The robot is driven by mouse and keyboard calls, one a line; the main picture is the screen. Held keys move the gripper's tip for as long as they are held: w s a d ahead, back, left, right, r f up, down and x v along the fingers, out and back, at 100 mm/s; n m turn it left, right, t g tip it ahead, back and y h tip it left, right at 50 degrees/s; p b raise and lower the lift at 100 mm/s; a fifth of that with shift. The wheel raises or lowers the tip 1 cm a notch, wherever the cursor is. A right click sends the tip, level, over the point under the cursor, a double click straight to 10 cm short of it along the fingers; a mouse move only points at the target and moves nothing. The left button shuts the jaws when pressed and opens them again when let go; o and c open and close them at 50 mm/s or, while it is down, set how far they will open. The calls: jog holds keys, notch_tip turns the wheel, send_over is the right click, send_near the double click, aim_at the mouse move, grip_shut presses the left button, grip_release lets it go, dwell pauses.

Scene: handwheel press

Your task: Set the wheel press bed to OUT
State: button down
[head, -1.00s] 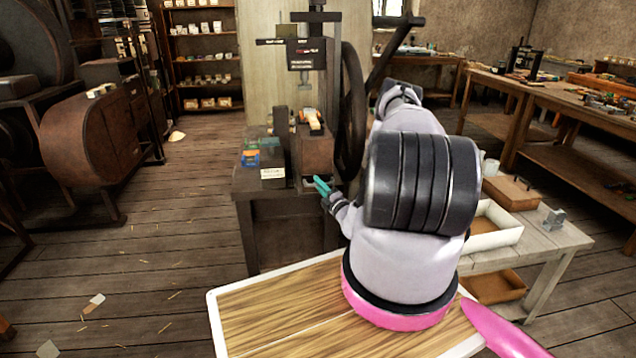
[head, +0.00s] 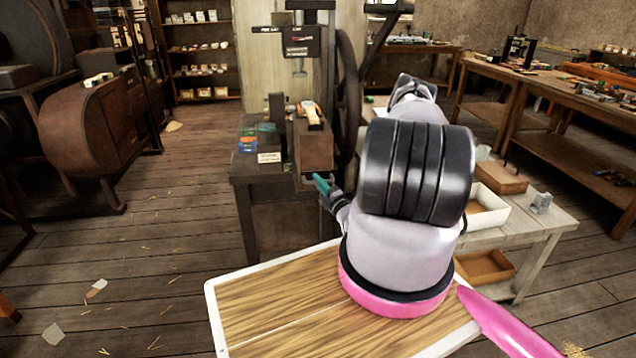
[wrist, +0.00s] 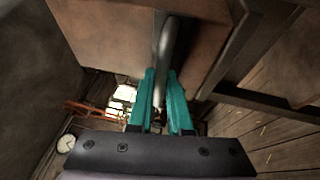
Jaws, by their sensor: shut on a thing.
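The wheel press (head: 300,40) stands ahead in the head view, with a dark handwheel (head: 348,100) on its right side. A brown block-like bed (head: 314,150) sits low in the press, with small light and orange items on top. My gripper (head: 323,184) is at the front of the bed, below its face. In the wrist view, the teal fingers (wrist: 161,92) are shut on a grey metal bar handle (wrist: 169,45) beside the brown block face (wrist: 110,35). The fingers hide where the bar ends. The lettering on the press sign (head: 296,48) is too small to read surely.
A dark stand (head: 285,225) carries the press, with small boxes (head: 248,140) and a label card (head: 268,157) on it. A low pale table (head: 535,240) with trays stands to the right. A brown machine (head: 110,125) is at the left. Open floor (head: 180,230) lies left of the stand.

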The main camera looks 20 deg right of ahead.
jog(key=shift+s+f, duration=0.1)
jog(key=shift+s, duration=0.1)
jog(key=c, duration=0.8)
grip_release()
jog(key=shift+c, duration=0.2)
jog(key=v, duration=1)
jog(key=shift+s, duration=0.4)
